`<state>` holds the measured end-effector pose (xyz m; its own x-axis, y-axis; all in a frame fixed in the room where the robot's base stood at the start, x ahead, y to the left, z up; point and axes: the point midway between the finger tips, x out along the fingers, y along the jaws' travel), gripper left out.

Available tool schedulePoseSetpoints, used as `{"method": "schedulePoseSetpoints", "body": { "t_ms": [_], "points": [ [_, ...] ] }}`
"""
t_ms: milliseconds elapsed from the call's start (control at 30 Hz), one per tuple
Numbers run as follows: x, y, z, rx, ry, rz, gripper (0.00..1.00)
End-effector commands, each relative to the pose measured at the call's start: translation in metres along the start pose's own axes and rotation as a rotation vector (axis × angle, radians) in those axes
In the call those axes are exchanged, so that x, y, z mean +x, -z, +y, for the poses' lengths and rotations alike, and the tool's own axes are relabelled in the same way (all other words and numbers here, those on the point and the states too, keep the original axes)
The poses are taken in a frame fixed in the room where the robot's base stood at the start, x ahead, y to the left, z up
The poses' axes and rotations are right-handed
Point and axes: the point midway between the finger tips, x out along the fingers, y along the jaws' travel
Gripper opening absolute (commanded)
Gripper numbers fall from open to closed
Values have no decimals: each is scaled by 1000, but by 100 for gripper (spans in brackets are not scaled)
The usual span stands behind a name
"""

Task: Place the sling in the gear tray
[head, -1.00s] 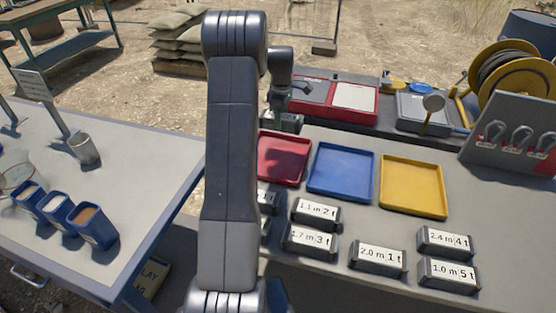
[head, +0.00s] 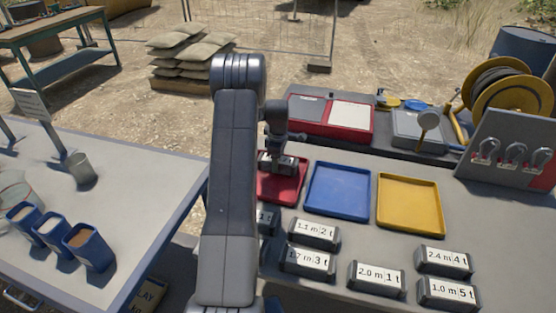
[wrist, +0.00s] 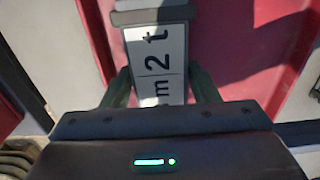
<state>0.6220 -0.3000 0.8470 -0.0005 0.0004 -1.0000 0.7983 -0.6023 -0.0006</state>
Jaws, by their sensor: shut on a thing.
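My gripper (head: 278,168) is over the red tray (head: 292,190), the leftmost of three trays in the head view. In the wrist view, my gripper (wrist: 162,88) is shut on a dark block with a white label (wrist: 158,62), seemingly a sling pack. The label reads "m" and "2 t"; its length figure is hidden. The red tray floor (wrist: 240,40) lies behind the block, and I cannot tell whether they touch. A blue tray (head: 338,190) and a yellow tray (head: 409,204) sit to the right.
Several labelled blocks, such as "1.1 m 2 t" (head: 315,233) and "2.0 m 1 t" (head: 377,277), stand in front of the trays. A shackle rack (head: 510,150) is at right. A red case (head: 345,120) lies behind the trays. My arm hides part of the bench.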

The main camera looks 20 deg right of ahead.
Motion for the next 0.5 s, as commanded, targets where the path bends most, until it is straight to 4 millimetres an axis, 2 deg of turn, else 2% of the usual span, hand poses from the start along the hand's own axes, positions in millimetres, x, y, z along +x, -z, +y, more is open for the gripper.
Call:
{"method": "schedulePoseSetpoints", "body": {
  "t_ms": [200,233,300,333,500],
  "points": [
    [3,0,0,0,-1,0,21],
    [3,0,0,0,0,0,58],
    [2,0,0,0,0,0,72],
    [2,0,0,0,0,0,76],
    [2,0,0,0,0,0,76]
  ]
}}
